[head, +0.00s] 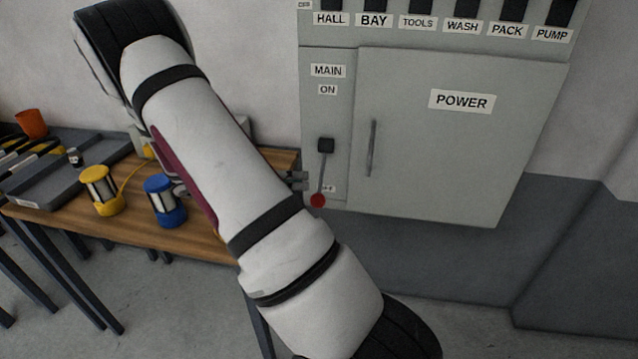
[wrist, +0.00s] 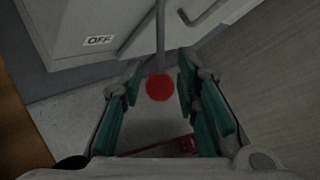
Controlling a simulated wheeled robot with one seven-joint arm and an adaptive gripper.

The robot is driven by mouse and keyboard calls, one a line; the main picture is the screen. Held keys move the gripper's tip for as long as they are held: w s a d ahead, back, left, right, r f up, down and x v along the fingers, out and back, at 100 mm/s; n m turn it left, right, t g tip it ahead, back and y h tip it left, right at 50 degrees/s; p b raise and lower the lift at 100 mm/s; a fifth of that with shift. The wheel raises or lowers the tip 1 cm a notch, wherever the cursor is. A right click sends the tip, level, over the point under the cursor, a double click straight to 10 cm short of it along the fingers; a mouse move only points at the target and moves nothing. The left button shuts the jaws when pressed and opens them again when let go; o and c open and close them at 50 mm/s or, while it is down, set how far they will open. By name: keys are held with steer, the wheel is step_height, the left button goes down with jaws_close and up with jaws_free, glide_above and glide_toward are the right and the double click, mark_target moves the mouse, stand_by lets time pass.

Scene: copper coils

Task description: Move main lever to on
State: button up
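The main lever is a thin grey rod with a red ball knob (head: 318,200), on the grey power cabinet under the MAIN and ON labels (head: 327,89). It points down, with the knob at the low end beside the mostly hidden OFF label. In the wrist view the red knob (wrist: 160,88) lies between the tips of my gripper's open fingers (wrist: 158,90), with a gap on each side. The OFF label (wrist: 99,40) is at the upper left there. In the head view my arm hides most of my gripper; its fingertips (head: 299,181) show just left of the lever.
The cabinet door (head: 461,150) with its POWER label and vertical handle (head: 371,148) is right of the lever. A row of labelled black switches (head: 462,8) is above. A wooden table (head: 130,217) with a yellow lantern (head: 100,191) and a blue lantern (head: 165,203) stands left.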

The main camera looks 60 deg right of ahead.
mark_target(320, 181)
steer(key=x, duration=0.7)
steer(key=shift+f, duration=0.1)
steer(key=shift+c, duration=0.6)
jaws_close()
